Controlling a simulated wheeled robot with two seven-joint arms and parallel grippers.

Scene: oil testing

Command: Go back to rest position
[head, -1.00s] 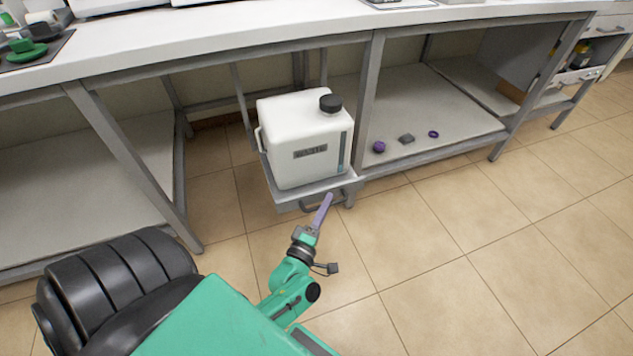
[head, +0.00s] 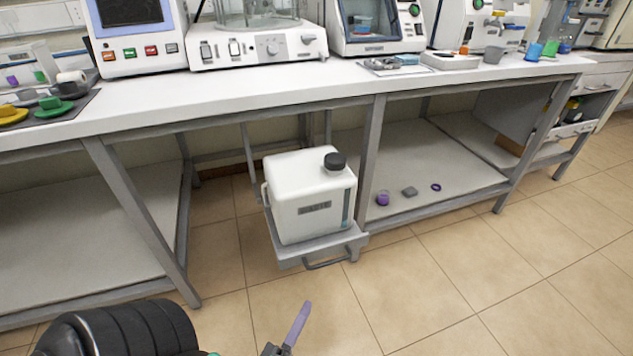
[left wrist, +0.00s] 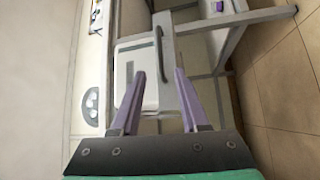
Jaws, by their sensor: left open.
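My left gripper (head: 303,310) shows at the bottom of the head view, its purple finger pointing up and right over the tiled floor. In the left wrist view its two purple fingers (left wrist: 160,75) stand apart with nothing between them. It is empty and in front of the white waste container (head: 300,217). That container, with a black cap, stands on a pull-out tray (head: 292,255) with a handle under the bench. The tray handle (left wrist: 158,52) shows beyond the fingertips in the left wrist view. My right gripper is not in view.
A long white bench (head: 225,97) with several instruments on top spans the view. Its lower shelf (head: 450,178) holds a purple jar (head: 383,199), a small grey piece (head: 409,192) and a purple ring (head: 436,187). The floor (head: 470,265) in front is clear.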

